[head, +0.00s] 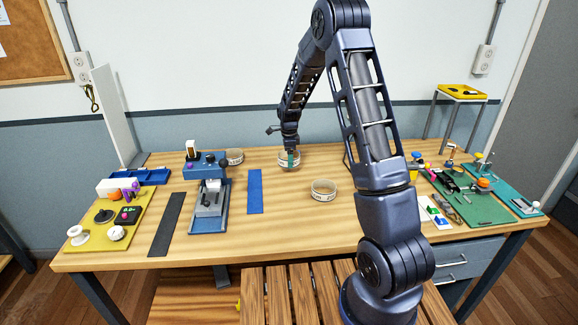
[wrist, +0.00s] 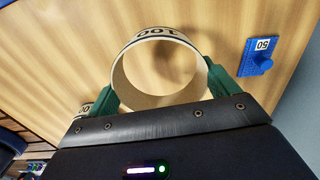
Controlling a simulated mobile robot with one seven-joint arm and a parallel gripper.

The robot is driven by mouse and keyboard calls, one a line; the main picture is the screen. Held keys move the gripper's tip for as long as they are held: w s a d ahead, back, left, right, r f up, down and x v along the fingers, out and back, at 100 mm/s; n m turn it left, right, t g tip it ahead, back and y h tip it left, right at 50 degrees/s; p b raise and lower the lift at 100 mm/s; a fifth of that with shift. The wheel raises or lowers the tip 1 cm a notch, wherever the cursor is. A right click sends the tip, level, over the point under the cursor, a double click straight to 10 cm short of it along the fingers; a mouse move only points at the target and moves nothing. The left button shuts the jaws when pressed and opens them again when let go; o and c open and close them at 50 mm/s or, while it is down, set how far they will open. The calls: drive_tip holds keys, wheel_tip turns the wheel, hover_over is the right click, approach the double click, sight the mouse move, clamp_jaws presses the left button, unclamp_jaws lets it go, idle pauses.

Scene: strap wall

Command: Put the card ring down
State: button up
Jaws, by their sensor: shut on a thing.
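My gripper (head: 290,155) is shut on a pale card ring (wrist: 158,36) marked 100. In the wrist view its green fingers press the ring from both sides, and the table shows through the ring's open middle. In the head view this ring (head: 288,165) is at the back middle of the wooden table (head: 300,238), with my gripper coming down on it from above. I cannot tell whether its lower edge touches the table. A second ring (head: 323,187) stands nearer the front, to the right. A third (head: 235,156) is at the back left, partly behind a blue device.
The blue device (head: 209,213) stands left of centre, between a black strip (head: 167,225) and a blue strip (head: 255,190). A yellow board (head: 105,242) with parts lies left, a green mat (head: 480,206) right. A blue piece marked 50 (wrist: 257,57) is near the held ring.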

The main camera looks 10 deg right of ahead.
sight(289, 171)
drive_tip(key=shift+f, duration=2.3)
drive_tip(key=shift+f, duration=0.1)
drive_tip(key=o, duration=0.7)
drive_tip(key=shift+o, duration=0.2)
wheel_tip(289, 171, up, 12)
drive_tip(key=s+d+r+n+t, duration=0.1)
drive_tip(key=s+d+r+n, duration=0.1)
drive_tip(key=s+d+r, duration=0.3)
drive_tip(key=s+r+n, duration=0.2)
drive_tip(key=r, duration=0.4)
drive_tip(key=s+d+r+n+t, duration=0.1)
drive_tip(key=s+d+r+n, duration=0.25)
drive_tip(key=s, duration=0.35)
drive_tip(key=s+d+r+n+t, duration=0.15)
drive_tip(key=s+r, duration=0.25)
drive_tip(key=s, duration=0.4)
drive_tip(key=s+d+r+n, duration=0.4)
drive_tip(key=s, duration=0.3)
drive_tip(key=s+d+n+t, duration=0.1)
drive_tip(key=s+n, duration=0.4)
drive_tip(key=s, duration=0.8)
drive_tip(key=shift+d+f, duration=0.3)
drive_tip(key=shift+d, duration=0.2)
